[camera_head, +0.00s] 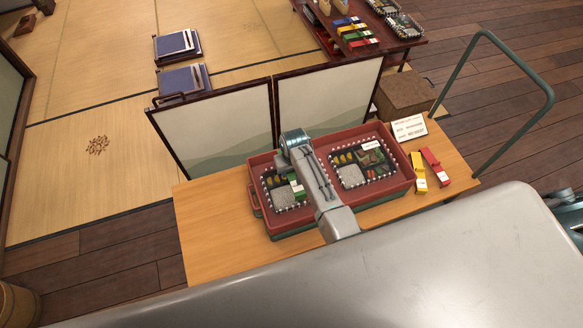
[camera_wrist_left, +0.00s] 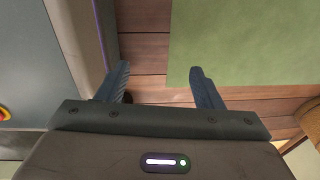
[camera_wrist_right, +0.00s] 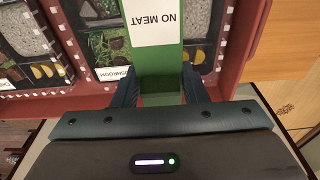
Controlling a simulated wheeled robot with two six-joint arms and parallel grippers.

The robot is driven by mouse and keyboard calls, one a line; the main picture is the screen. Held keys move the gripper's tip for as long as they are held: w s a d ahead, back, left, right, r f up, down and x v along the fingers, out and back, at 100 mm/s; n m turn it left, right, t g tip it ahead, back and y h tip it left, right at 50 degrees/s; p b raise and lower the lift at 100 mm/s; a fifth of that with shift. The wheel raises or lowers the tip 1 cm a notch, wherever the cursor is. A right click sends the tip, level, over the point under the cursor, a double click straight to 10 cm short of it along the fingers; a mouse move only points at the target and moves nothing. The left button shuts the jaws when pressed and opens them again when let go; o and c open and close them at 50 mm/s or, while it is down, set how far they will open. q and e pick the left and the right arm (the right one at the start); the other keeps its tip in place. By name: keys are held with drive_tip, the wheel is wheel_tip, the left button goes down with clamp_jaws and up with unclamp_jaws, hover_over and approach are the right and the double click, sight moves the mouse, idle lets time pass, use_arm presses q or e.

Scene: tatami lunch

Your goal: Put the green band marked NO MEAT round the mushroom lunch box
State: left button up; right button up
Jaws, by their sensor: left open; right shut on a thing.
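The mushroom lunch box (camera_head: 270,190) is the left one in the red tray (camera_head: 257,214); its MUSHROOM label (camera_wrist_right: 113,73) shows in the right wrist view. My right gripper (camera_wrist_right: 160,85) comes in over the tray and is shut on the green band (camera_wrist_right: 158,65), with NO MEAT on its white patch. In the head view the band (camera_head: 298,189) lies over the right part of this box. I cannot tell whether it encloses the box or hangs above it. My left gripper (camera_wrist_left: 160,72) is open and empty, away from the tray.
A second lunch box (camera_head: 352,177) fills the tray's right side. A yellow band (camera_head: 419,172), a red band (camera_head: 435,167) and a white card (camera_head: 409,127) lie right of the tray. A folding screen (camera_head: 215,130) stands behind. The table's left end (camera_head: 210,220) is clear.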

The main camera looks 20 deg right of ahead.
wheel_tip(320, 180, down, 2)
drive_tip(key=shift+f+b, duration=0.1)
drive_tip(key=shift+b, duration=1)
drive_tip(key=shift+f+b, duration=0.25)
drive_tip(key=shift+b, duration=0.1)
drive_tip(key=shift+f+b, duration=0.75)
drive_tip(key=shift+b, duration=0.15)
use_arm(q)
drive_tip(key=w+b, duration=0.1)
drive_tip(key=w, duration=0.7)
drive_tip(key=shift+d, duration=0.3)
use_arm(e)
drive_tip(key=shift+f, duration=1.45)
use_arm(q)
drive_tip(key=shift+r, duration=0.25)
use_arm(e)
drive_tip(key=shift+f, duration=0.1)
drive_tip(key=shift+f, duration=0.3)
